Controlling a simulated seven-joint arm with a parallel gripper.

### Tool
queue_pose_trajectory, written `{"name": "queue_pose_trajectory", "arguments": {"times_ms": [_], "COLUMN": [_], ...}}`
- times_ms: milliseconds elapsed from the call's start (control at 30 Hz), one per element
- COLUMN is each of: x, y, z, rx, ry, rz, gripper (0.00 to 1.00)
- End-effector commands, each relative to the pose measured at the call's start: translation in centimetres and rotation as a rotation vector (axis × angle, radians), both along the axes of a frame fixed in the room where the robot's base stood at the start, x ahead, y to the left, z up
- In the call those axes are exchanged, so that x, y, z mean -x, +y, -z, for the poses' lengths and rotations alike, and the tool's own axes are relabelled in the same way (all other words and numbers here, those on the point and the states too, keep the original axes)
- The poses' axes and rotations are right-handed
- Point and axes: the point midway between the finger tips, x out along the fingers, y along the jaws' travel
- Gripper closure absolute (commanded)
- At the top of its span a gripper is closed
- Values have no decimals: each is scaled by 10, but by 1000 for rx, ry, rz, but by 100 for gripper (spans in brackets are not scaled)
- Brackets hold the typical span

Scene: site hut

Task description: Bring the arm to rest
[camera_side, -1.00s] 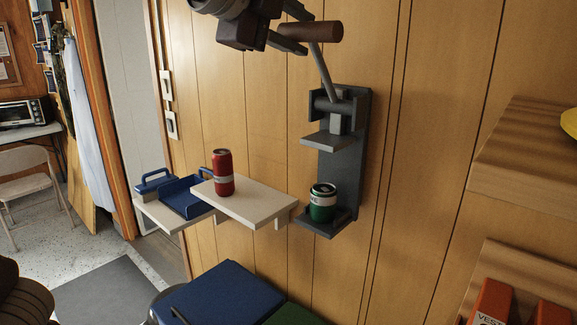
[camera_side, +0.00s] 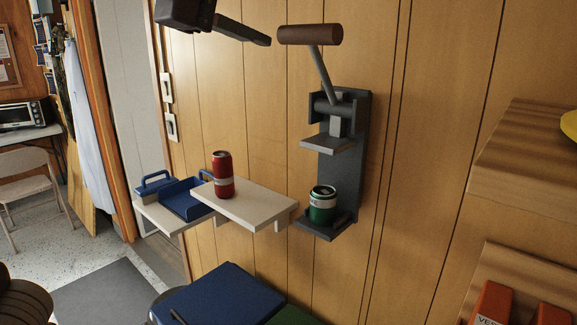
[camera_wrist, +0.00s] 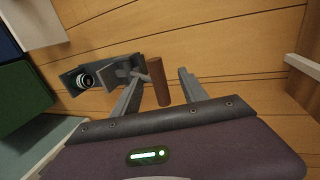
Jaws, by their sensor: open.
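My gripper (camera_side: 255,36) is open and empty at the top of the side view, to the left of the brown lever handle (camera_side: 310,34) and apart from it. In the wrist view the handle (camera_wrist: 158,82) appears between the two open fingers, beyond them. The lever belongs to a grey wall-mounted press (camera_side: 345,150), and it stands raised. A green can (camera_side: 322,204) stands upright on the press's lower plate, below the upper plate with a gap between. The press also shows in the wrist view (camera_wrist: 95,72).
A red can (camera_side: 223,175) stands on a white shelf (camera_side: 258,207) left of the press. Blue trays (camera_side: 186,197) lie on a lower shelf beside it. A blue lid (camera_side: 225,295) is below. A wooden shelf (camera_side: 530,150) juts out at right. The wall around the handle is clear.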

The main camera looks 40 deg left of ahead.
Motion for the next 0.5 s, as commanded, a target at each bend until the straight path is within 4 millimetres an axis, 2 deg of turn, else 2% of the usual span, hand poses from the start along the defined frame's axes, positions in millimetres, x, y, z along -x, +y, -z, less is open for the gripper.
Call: {"name": "queue_pose_trajectory", "arguments": {"times_ms": [167, 500], "x": [16, 16], "y": [0, 0], "z": [-5, -5], "rx": [0, 0], "ry": [-1, 0], "rz": [0, 0], "gripper": [49, 49]}}
